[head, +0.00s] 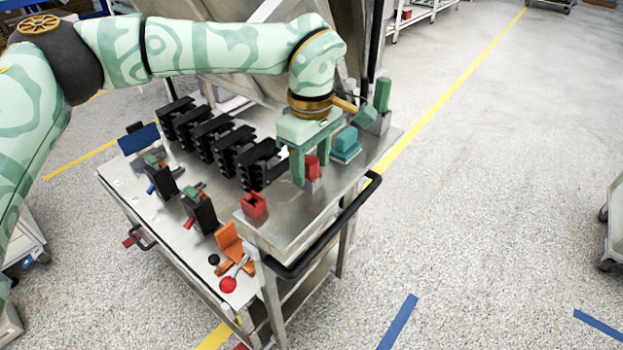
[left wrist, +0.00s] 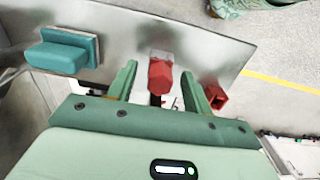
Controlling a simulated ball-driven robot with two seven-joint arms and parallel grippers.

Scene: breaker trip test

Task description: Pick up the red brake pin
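A red piece that looks like the brake pin (head: 312,168) stands on the metal top of the cart (head: 285,228). My left gripper (head: 311,172) points down over it, fingers open on either side. In the left wrist view the red pin (left wrist: 160,75) sits between the fingertips of my left gripper (left wrist: 158,76), with a visible gap to each finger. Its lower part is hard to make out. A hollow red block (head: 253,205) stands apart, nearer the cart's front edge; it also shows in the left wrist view (left wrist: 215,98). My right gripper is not in view.
A teal block (head: 347,144) stands close to the right of my left gripper. Several black breakers (head: 215,140) line up to the left. An orange holder (head: 229,245) is at the front. A black handle rail (head: 335,230) edges the cart.

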